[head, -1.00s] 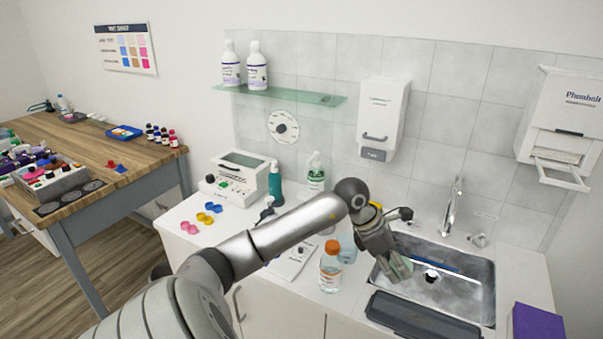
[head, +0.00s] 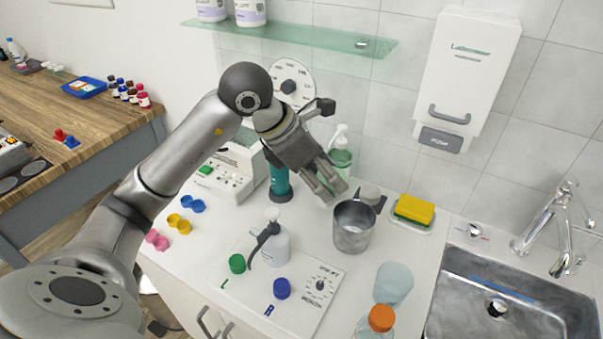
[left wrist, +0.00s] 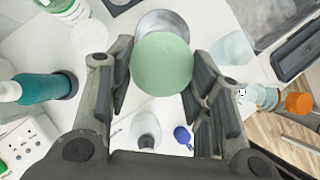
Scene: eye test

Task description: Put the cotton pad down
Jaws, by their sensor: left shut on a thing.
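A round pale green cotton pad (left wrist: 163,64) sits between the fingers of my left gripper in the left wrist view. My left gripper (head: 330,188) is shut on it. In the head view the fingers point down and right over the counter, beside the upper left rim of a metal cup (head: 353,232); the pad cannot be made out there. In the left wrist view the pad covers part of the metal cup (left wrist: 163,22) beyond it. My right gripper is not in view.
The sink (head: 500,300) is at the right. A yellow and green sponge (head: 414,210), a teal bottle (head: 279,182), a pump bottle (head: 271,248), a bluish cup (head: 393,284) and an orange-capped bottle (head: 381,319) stand around the cup. A knob panel (head: 305,297) lies in front.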

